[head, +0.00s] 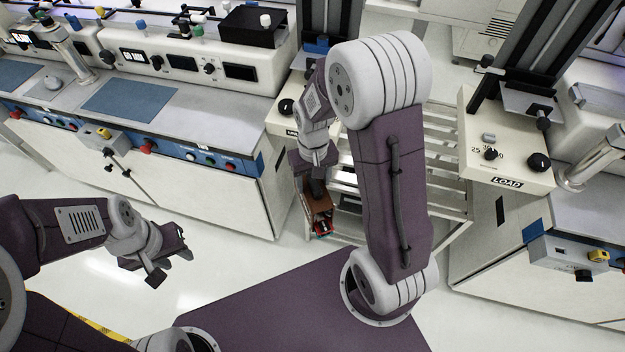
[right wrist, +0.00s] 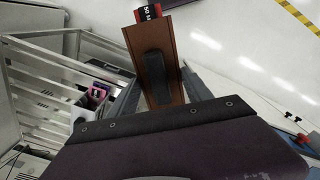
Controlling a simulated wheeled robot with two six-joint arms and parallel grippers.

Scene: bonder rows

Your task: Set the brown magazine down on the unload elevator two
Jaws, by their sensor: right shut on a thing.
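The brown magazine (head: 318,207) hangs upright below my right gripper (head: 316,187) in front of the slatted rack. In the right wrist view the magazine (right wrist: 147,38) is long and brown, with a red and black label at its far end. A dark finger of the right gripper (right wrist: 160,78) lies against it, and the gripper is shut on it. My left gripper (head: 165,263) is open and empty above the floor at the left. A cream elevator unit (head: 285,118) stands behind my right arm; its label is mostly hidden, so I cannot tell its number.
The slatted rack (head: 450,185) stands behind my right arm and also shows in the right wrist view (right wrist: 45,75). A cream unit labelled LOAD (head: 507,170) stands at the right. A long bench (head: 185,125) with machines runs along the left. The floor (head: 235,262) before it is clear.

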